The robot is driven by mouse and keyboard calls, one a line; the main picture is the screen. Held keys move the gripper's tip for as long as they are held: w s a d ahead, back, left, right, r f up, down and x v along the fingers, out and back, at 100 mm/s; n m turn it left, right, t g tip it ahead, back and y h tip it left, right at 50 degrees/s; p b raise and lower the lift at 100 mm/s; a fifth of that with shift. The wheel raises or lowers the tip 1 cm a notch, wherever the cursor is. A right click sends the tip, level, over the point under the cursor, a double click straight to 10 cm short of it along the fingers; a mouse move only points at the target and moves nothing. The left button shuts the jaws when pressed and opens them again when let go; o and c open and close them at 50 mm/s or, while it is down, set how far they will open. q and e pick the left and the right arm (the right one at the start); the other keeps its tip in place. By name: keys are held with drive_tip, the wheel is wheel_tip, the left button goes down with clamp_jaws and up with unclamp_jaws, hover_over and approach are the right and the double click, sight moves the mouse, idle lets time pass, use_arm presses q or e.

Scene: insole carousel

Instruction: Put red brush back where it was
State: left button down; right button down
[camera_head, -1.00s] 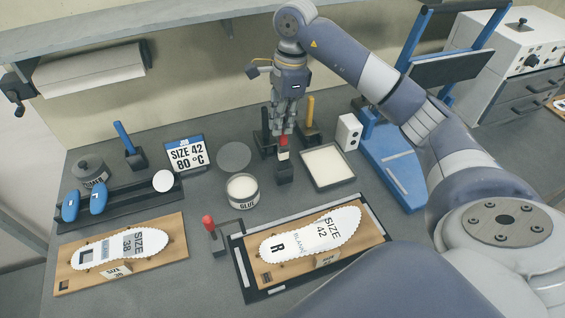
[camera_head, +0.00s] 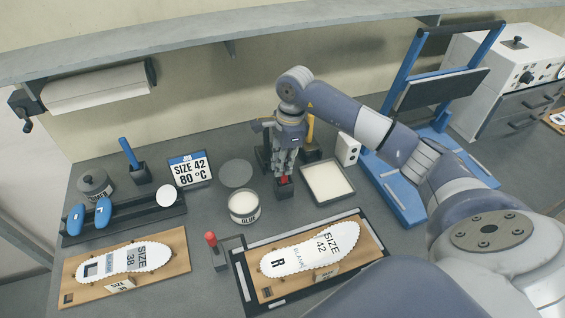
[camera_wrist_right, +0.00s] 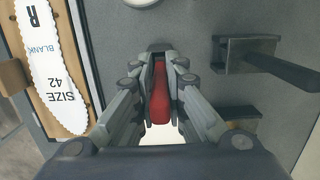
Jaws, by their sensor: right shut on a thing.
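In the right wrist view the red handle (camera_wrist_right: 160,96) lies between the two fingers. My left gripper is not in view.
A glue pot (camera_head: 243,208) stands front left of the block, and a white-filled tray (camera_head: 327,198) is to its right. A yellow-handled tool (camera_head: 310,128) stands close behind my gripper. Insole boards (camera_head: 262,290) lie in front.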

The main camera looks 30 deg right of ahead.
sight(287, 181)
drive_tip(key=c, duration=1.6)
unclamp_jaws()
drive_tip(key=shift+c, duration=0.2)
drive_tip(key=shift+r, duration=0.1)
drive_tip(key=r+b, duration=0.1)
drive_tip(key=r, duration=0.2)
drive_tip(key=d+r+b, duration=0.1)
drive_tip(key=r, duration=0.3)
drive_tip(key=r+b, duration=0.1)
drive_tip(key=r, duration=0.2)
drive_tip(key=shift+s+d+r, duration=0.1)
drive_tip(key=shift+d+r, duration=0.05)
drive_tip(key=shift+r, duration=0.1)
drive_tip(key=shift+d+r, duration=0.1)
drive_tip(key=shift+r, duration=0.65)
